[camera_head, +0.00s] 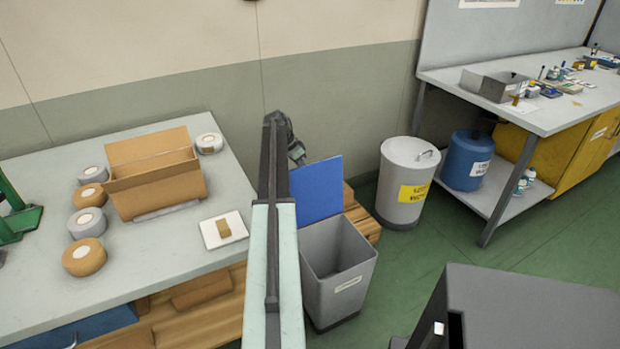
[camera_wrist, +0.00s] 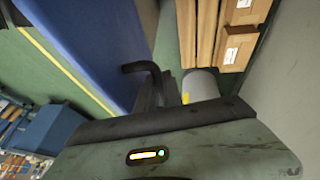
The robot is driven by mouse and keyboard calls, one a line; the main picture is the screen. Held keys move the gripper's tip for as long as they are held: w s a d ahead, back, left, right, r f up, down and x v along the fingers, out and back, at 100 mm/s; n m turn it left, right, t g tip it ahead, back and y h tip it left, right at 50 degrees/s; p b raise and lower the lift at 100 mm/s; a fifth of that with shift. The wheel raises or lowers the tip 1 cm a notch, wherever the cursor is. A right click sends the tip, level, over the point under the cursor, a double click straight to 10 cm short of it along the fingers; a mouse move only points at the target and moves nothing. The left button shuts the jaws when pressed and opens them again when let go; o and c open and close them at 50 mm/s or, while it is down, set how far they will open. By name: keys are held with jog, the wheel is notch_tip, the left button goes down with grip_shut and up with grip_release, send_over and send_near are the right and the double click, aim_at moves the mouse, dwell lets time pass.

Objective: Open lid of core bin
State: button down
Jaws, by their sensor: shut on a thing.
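The core bin (camera_head: 338,280) is a grey, square, tapered bin with a white label, standing on the floor right of the workbench. Its blue lid (camera_head: 318,188) is raised at the back edge, standing nearly upright, and the bin's mouth is uncovered. My gripper (camera_head: 296,152) is at the lid's upper left corner in the head view, partly hidden behind my arm. In the wrist view the lid (camera_wrist: 85,40) is a large blue panel, with a dark bent handle (camera_wrist: 148,70) at its edge. My gripper (camera_wrist: 160,92) is shut on this handle; the exact contact is hard to see.
A workbench (camera_head: 135,270) on the left carries an open cardboard box (camera_head: 155,185) and several tape rolls. A grey round waste bin (camera_head: 407,185) stands right of the lid. A second bench (camera_head: 540,120) with a blue drum (camera_head: 467,160) is further right. Green floor (camera_head: 410,265) lies between.

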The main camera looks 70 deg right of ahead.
jog(key=shift+w+d+f, duration=0.1)
jog(key=shift+w+d, duration=0.45)
jog(key=shift+w, duration=0.1)
jog(key=c, duration=1.5)
grip_release()
jog(key=shift+d+f, duration=0.1)
jog(key=shift+s, duration=0.15)
